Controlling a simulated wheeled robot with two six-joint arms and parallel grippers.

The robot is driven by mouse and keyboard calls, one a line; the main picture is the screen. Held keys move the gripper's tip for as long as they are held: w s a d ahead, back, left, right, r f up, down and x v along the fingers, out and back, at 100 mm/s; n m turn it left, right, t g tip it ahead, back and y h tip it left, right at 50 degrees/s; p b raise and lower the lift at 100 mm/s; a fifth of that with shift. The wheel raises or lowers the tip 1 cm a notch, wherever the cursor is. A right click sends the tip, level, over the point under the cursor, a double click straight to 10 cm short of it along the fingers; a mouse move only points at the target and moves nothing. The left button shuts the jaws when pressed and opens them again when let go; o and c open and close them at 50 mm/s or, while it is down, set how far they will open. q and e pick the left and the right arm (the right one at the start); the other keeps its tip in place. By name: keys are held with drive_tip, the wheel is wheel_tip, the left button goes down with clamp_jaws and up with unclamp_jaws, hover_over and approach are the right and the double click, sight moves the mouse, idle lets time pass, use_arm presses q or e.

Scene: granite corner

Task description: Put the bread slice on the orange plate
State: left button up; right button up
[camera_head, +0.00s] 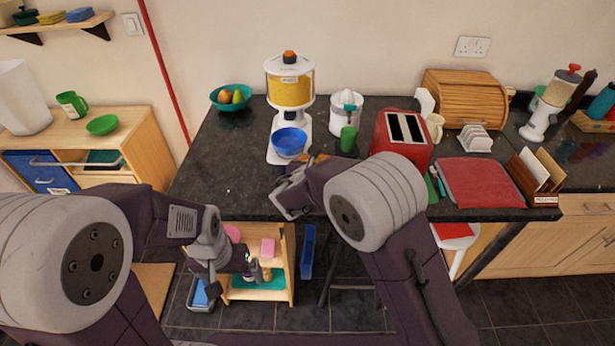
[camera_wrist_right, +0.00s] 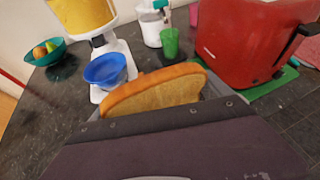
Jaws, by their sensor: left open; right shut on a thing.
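The bread slice (camera_wrist_right: 155,92), with a tan face and orange-brown crust, stands on edge between the jaws of my right gripper (camera_wrist_right: 160,110) in the right wrist view. In the head view a bit of the bread slice (camera_head: 318,159) shows above the right gripper (camera_head: 298,178), over the dark counter's front part. My right arm hides much of it there. My left gripper (camera_head: 250,264) is open, low in front of a small wooden shelf unit below the counter. I cannot make out an orange plate in either view; my right arm covers part of the counter.
A blue bowl (camera_head: 289,142) sits under the cereal dispenser (camera_head: 290,85). A green cup (camera_head: 348,139), a juicer (camera_head: 346,108) and the red toaster (camera_head: 402,138) stand close behind the right gripper. A fruit bowl (camera_head: 231,98) is at the back left. The counter's left part (camera_head: 215,155) is clear.

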drive_tip(key=a+f, duration=0.1)
drive_tip(key=f, duration=0.1)
drive_tip(key=a+f, duration=0.1)
drive_tip(key=f, duration=0.1)
drive_tip(key=w+a+f, duration=0.1)
drive_tip(key=f, duration=0.1)
drive_tip(key=shift+w+a+f+p, duration=0.1)
drive_tip(key=shift+a+f+p, duration=0.1)
drive_tip(key=shift+a+p, duration=0.2)
drive_tip(key=shift+f, duration=0.2)
drive_tip(key=shift+f+b, duration=0.35)
drive_tip(key=shift+b, duration=0.1)
drive_tip(key=o, duration=1.1)
